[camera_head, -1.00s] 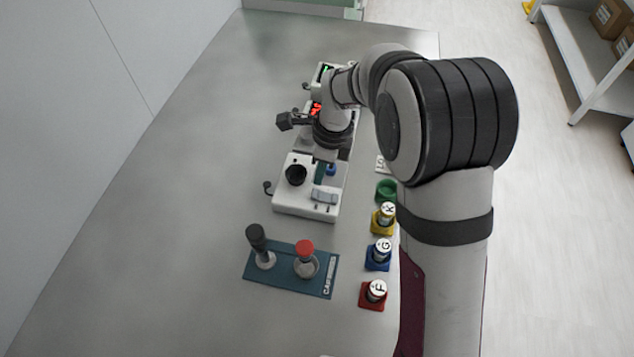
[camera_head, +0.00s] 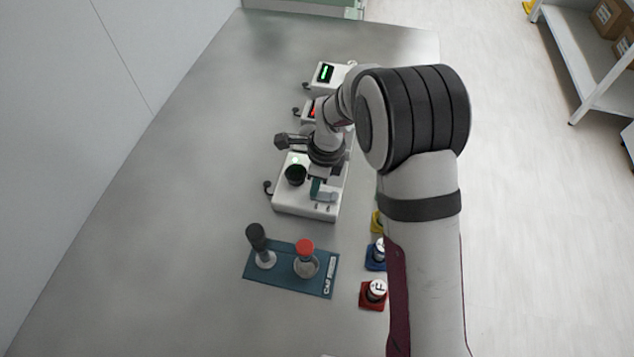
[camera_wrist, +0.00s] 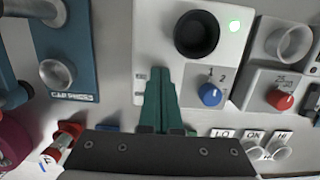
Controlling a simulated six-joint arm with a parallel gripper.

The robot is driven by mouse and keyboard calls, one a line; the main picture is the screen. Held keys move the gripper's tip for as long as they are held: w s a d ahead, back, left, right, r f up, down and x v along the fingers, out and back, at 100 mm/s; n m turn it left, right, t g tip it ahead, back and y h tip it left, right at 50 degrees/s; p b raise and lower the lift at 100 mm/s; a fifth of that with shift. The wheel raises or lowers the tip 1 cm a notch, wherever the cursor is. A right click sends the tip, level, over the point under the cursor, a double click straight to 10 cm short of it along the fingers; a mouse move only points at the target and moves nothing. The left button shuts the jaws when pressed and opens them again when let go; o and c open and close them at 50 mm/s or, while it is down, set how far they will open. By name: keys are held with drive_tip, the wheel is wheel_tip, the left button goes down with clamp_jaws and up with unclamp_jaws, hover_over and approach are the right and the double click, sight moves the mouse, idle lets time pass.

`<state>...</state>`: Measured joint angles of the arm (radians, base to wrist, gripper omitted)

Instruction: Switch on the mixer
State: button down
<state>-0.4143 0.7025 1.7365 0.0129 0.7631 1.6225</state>
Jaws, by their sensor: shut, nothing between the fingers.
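The mixer, a white box (camera_head: 285,205), stands mid-table with a black round cup (camera_head: 295,174) on top. My gripper (camera_head: 316,190) has green fingers, shut and empty, pointing down at the mixer beside the switch. In the wrist view the gripper (camera_wrist: 175,72) covers the switch area; I cannot tell whether the tips touch it.
A red stand (camera_head: 373,303) and a blue stand (camera_head: 375,265) hold vials at right. The left tabletop is clear.

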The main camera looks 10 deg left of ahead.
drive_tip(key=shift+d+r, duration=0.35)
drive_tip(key=shift+d, duration=0.45)
drive_tip(key=shift+r, duration=0.1)
wheel_tip(320, 180, up, 14)
drive_tip(key=a, duration=0.2)
drive_tip(key=shift+d, duration=0.1)
